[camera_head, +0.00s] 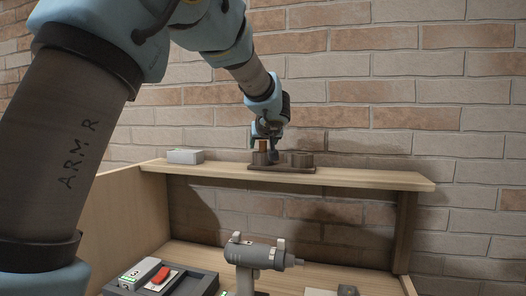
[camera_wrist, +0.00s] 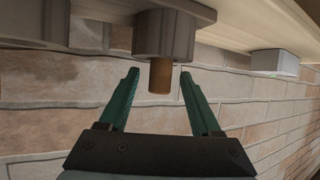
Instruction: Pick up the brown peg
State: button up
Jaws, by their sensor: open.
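The brown peg (camera_head: 263,146) stands upright in one of the round dark sockets of a peg holder (camera_head: 283,168) on the wooden shelf. In the wrist view, where the scene looks upside down, the peg (camera_wrist: 160,77) sticks out of its grey socket (camera_wrist: 164,36). My gripper (camera_head: 268,140) is at the peg, above the holder. In the wrist view my gripper (camera_wrist: 160,75) is open, with one green finger on each side of the peg's free end. Gaps show on both sides, so the fingers do not grip it. The peg's lower part is hidden in the socket.
A second socket (camera_head: 300,159) stands close on the right. A small white box (camera_head: 185,156) lies left on the shelf (camera_head: 372,178). A brick wall (camera_head: 400,120) is close behind. Below stand a grey drill-like tool (camera_head: 258,256) and a dark tray (camera_head: 203,284).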

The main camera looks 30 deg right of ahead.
grip_shut()
dwell(0.3)
dwell(0.4)
